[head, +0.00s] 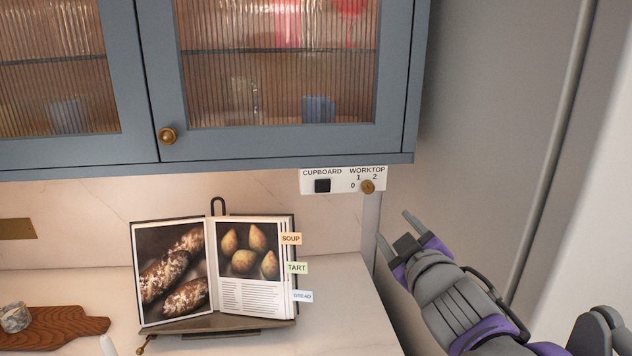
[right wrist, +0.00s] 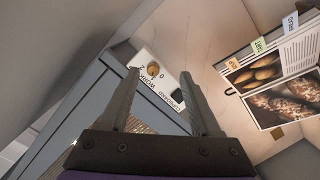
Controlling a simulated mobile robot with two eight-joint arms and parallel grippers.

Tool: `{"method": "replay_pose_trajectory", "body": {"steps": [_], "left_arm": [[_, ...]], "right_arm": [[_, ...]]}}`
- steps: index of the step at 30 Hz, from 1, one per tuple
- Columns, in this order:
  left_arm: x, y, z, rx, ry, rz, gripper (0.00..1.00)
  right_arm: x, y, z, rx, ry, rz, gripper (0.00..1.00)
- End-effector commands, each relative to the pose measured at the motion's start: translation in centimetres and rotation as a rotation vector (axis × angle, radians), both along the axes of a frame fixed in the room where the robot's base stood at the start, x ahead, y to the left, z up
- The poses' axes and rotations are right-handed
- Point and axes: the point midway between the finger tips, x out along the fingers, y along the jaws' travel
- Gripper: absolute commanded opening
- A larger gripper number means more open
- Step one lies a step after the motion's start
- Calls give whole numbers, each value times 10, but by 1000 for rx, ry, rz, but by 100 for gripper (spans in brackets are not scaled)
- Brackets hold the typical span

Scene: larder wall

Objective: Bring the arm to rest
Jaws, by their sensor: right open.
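My right gripper (head: 396,234) is open and empty in the head view, at the right end of the worktop, below and to the right of the white switch panel. Its two fingers also show in the right wrist view (right wrist: 166,95), spread apart with nothing between them. The panel (head: 343,181) under the cupboard has a black switch (head: 322,186) marked CUPBOARD and a brass knob (head: 367,187) marked WORKTOP. In the right wrist view the panel (right wrist: 169,72) lies beyond the fingers, apart from them as far as I can tell. My left gripper is not in view.
The blue wall cupboard (head: 290,145) with ribbed glass doors hangs above. An open cookbook (head: 250,295) with coloured tabs stands on a stand on the pale worktop (head: 350,320). A wooden board (head: 75,325) lies at left. A tall grey panel (head: 490,120) rises at right, close to my right arm.

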Motion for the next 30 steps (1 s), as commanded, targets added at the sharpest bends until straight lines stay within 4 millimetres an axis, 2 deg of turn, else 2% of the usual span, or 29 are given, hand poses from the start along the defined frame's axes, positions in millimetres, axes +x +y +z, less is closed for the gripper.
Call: {"method": "replay_pose_trajectory", "body": {"steps": [4,7,12,15,18,21,24,30], "left_arm": [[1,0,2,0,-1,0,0],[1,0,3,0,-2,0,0],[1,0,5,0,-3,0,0],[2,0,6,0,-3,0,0],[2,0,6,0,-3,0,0],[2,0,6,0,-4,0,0],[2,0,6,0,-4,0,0],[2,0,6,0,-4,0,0]], "right_arm": [[-33,-21,-86,147,178,-146,64],[-67,-28,-156,264,333,-240,64],[-138,-20,-263,438,599,-350,64],[-178,-9,-312,519,739,-388,64],[-210,2,-345,575,846,-407,64],[-231,10,-364,607,914,-416,64],[-240,14,-372,621,944,-421,64],[-240,14,-372,621,944,-421,64]]}}
